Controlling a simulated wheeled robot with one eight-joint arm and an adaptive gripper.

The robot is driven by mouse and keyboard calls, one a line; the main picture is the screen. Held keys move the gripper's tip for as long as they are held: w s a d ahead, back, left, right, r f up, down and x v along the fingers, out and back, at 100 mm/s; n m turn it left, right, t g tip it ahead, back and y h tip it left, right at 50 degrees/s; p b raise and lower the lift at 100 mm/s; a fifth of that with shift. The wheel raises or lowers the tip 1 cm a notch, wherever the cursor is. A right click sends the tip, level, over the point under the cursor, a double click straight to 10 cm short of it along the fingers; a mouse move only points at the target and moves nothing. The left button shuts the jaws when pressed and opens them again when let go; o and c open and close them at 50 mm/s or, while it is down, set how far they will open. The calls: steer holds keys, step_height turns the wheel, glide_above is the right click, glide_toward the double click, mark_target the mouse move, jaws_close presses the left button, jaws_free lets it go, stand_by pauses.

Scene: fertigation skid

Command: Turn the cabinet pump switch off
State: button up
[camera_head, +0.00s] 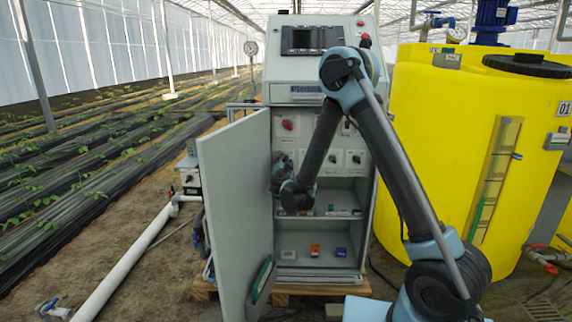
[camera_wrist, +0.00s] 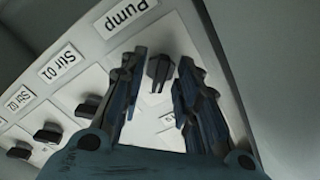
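The pump switch is a black knob (camera_wrist: 158,70) on a white plate under the "Pump" label (camera_wrist: 126,14) in the wrist view. My gripper (camera_wrist: 152,95) is open, with one finger on each side of the knob and visible gaps to both. I cannot tell how deep the fingertips reach around it. In the head view my gripper (camera_head: 282,172) is at the left of the switch row inside the open cabinet (camera_head: 366,200), and my arm and gripper hide the pump switch there.
Stirrer knobs (camera_wrist: 88,107) sit beside it, labelled "Stir 01" (camera_wrist: 60,63). A red switch (camera_head: 288,124) is above the row. The open cabinet door (camera_head: 236,205) stands close at the left. Small coloured parts (camera_head: 314,250) lie on the lower shelf. Yellow tanks (camera_head: 440,130) stand right.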

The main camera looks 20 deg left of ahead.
jaws_close()
steer(key=shift+n, duration=0.4)
steer(key=n, duration=1.6)
steer(key=shift+d+n, duration=0.15)
steer(key=shift+n, duration=0.25)
stand_by(0.4)
